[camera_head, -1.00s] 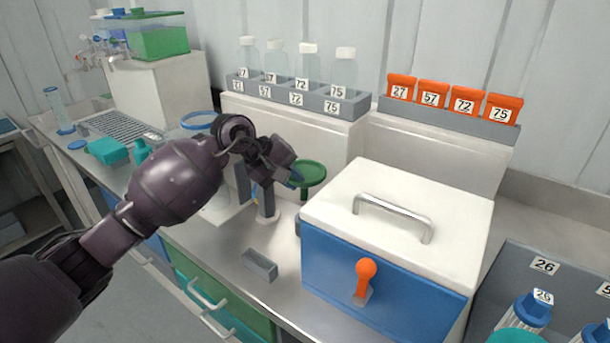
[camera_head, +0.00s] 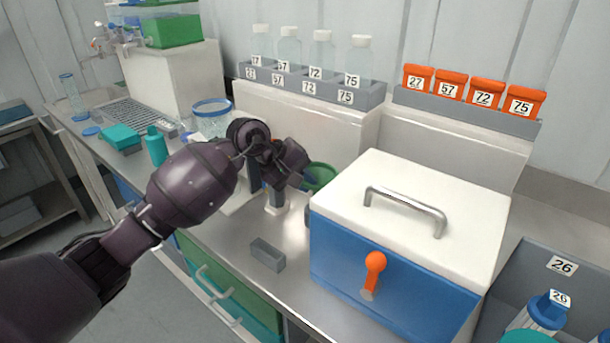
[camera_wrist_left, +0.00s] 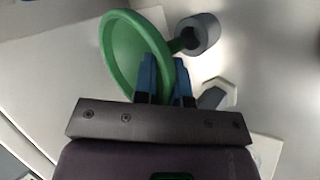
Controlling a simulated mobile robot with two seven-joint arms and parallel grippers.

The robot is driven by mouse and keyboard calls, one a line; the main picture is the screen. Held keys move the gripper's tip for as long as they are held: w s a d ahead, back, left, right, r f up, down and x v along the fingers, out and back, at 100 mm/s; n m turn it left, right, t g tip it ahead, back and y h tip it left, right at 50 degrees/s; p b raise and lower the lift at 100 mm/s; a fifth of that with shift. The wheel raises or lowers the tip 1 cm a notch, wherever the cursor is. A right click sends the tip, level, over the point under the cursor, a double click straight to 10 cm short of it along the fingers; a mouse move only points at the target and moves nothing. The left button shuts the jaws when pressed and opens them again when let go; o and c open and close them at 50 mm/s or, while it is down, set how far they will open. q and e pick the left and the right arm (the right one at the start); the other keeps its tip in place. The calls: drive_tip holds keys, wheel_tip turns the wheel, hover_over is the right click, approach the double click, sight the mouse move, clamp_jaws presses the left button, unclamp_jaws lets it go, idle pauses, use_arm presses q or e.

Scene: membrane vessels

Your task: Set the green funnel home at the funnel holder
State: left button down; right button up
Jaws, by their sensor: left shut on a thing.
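The green funnel (camera_head: 321,177) is at the left rear corner of the blue box, partly hidden by my left gripper (camera_head: 297,170). In the left wrist view the blue fingertips (camera_wrist_left: 166,78) are shut on the rim of the funnel (camera_wrist_left: 128,50), whose wide mouth is tilted. Its green stem points toward a grey cylinder (camera_wrist_left: 205,32) with a dark opening. I cannot tell whether the stem is inside it or only overlaps it. A short grey post (camera_head: 275,198) stands below the gripper; it may be the funnel holder, but the gripper hides its top. My right gripper is not in view.
A blue box with a white lid (camera_head: 420,215) stands close on the right. A small grey block (camera_head: 267,254) lies in front on the steel bench. A bottle rack (camera_head: 310,88) and orange containers (camera_head: 450,90) stand behind. A blue-rimmed beaker (camera_head: 211,118) is behind left.

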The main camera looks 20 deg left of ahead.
use_arm(q)
drive_tip(key=shift+f+b, duration=0.4)
drive_tip(key=shift+f, duration=1.85)
drive_tip(key=shift+f+b, duration=0.45)
drive_tip(key=shift+f, duration=0.4)
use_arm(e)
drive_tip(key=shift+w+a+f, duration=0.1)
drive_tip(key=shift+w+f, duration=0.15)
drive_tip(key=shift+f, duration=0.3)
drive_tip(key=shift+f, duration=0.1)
use_arm(q)
drive_tip(key=shift+s+f+b, duration=0.1)
drive_tip(key=shift+f+b, duration=0.2)
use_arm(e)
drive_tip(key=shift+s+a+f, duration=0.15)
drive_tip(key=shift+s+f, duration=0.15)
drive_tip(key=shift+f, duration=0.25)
use_arm(q)
drive_tip(key=shift+f, duration=0.1)
